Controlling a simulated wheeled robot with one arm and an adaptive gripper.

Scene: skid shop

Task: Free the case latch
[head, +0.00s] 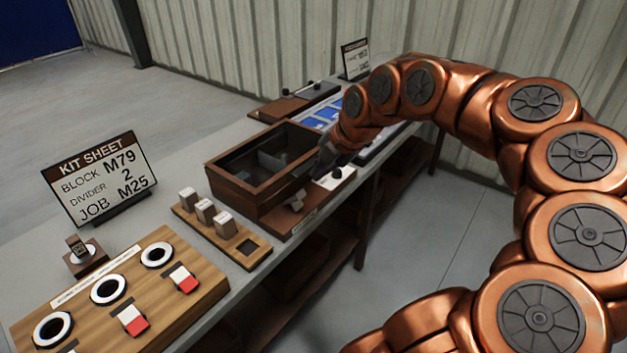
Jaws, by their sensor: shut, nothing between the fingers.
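The case (232,185) is a brown wooden box with a dark see-through top, standing on the grey bench. Small pale and blue shapes show dimly inside it. A small light-coloured fitting (297,201), perhaps the latch, sits at the case's front foot; its setting is too small to tell. My gripper (322,166) is dark and shut, with nothing in it, by the right front corner of the case. I cannot tell whether it touches the case. My arm hides part of what lies behind it.
A black knob (337,173) on a pale plate stands right of the case. A wooden rack (245,248) with several blocks is left of it. Further left are a kit sheet (100,177) and a board (190,308) with rings and red-white switches. Blue trays (318,124) lie behind.

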